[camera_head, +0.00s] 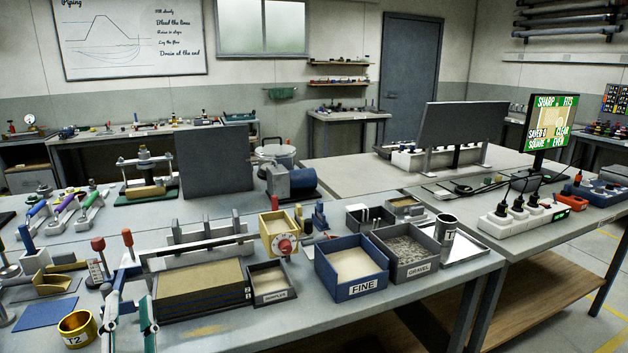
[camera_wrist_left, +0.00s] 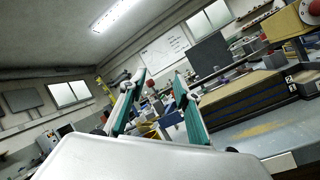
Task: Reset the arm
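My left gripper (camera_head: 130,308) shows at the bottom left of the head view, over the front edge of the bench. Its two teal-and-grey fingers stand apart and point up and away, with nothing held between them. In the left wrist view the same gripper (camera_wrist_left: 159,78) has its fingers spread, with only background between the tips. It is just right of a brass cup marked T2 (camera_head: 77,329) and left of the layered sand tank (camera_head: 203,292). My right gripper is in neither view.
The bench holds a blue FINE bin (camera_head: 352,290), a GRAVEL bin (camera_head: 421,271), a small sand bin (camera_head: 270,297) and a yellow box with a red dial (camera_head: 281,243). A metal cylinder (camera_head: 446,228) stands near the right edge. A bare strip of bench lies before the tank.

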